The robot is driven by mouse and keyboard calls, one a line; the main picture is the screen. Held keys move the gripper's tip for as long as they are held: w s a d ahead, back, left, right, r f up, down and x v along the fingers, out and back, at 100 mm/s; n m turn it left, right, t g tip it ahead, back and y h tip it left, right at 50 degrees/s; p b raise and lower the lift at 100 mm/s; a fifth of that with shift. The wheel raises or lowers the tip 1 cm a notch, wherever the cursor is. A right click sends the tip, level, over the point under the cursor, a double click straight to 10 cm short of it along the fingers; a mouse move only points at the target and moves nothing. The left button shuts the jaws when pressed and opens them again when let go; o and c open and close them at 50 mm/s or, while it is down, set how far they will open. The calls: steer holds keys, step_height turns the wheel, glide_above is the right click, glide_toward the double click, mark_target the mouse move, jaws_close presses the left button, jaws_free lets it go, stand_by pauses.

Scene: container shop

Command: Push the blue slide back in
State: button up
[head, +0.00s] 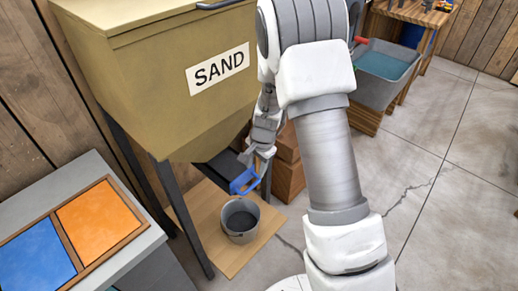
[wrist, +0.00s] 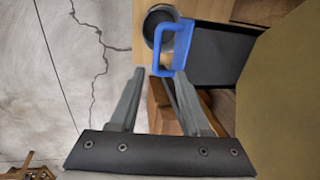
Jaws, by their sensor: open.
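The blue slide shows as a blue handle (head: 243,182) on a dark flat plate below the sand hopper (head: 150,75). In the wrist view the handle (wrist: 187,44) sticks out to the left of the dark plate (wrist: 219,55), so the slide is drawn out. My gripper (head: 257,156) is open and empty beside the hopper, close to the handle. In the wrist view my gripper's fingertips (wrist: 152,75) are spread at the near end of the handle. I cannot tell whether they touch it.
A grey bucket (head: 240,222) stands on a wooden board (head: 222,258) under the handle; its inside looks dark. Brown boxes (head: 288,178) stand behind my gripper. A cabinet with blue and orange panels (head: 98,222) is at left. The floor at right is open.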

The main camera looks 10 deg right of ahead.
step_height(320, 180, up, 9)
steer(key=s+p, duration=0.1)
steer(key=shift+s+d+f, duration=0.15)
steer(key=shift+d+f, duration=0.05)
steer(key=shift+d, duration=0.2)
steer(key=s+r+n+t+p, duration=0.15)
steer(key=s+r, duration=0.25)
steer(key=r, duration=0.5)
steer(key=s+r+n+p, duration=0.1)
steer(key=s+r+n, duration=0.25)
steer(key=r, duration=0.45)
steer(key=s+d+r+n+t, duration=0.1)
steer(key=s+r+n, duration=0.1)
steer(key=s+r, duration=0.3)
steer(key=s+d+r+n+t+h+p, duration=0.1)
steer(key=s+r+n, duration=0.2)
steer(key=s, duration=0.8)
steer(key=shift+s+r+n, duration=0.2)
steer(key=shift+r+n, duration=0.1)
steer(key=shift+r, duration=0.55)
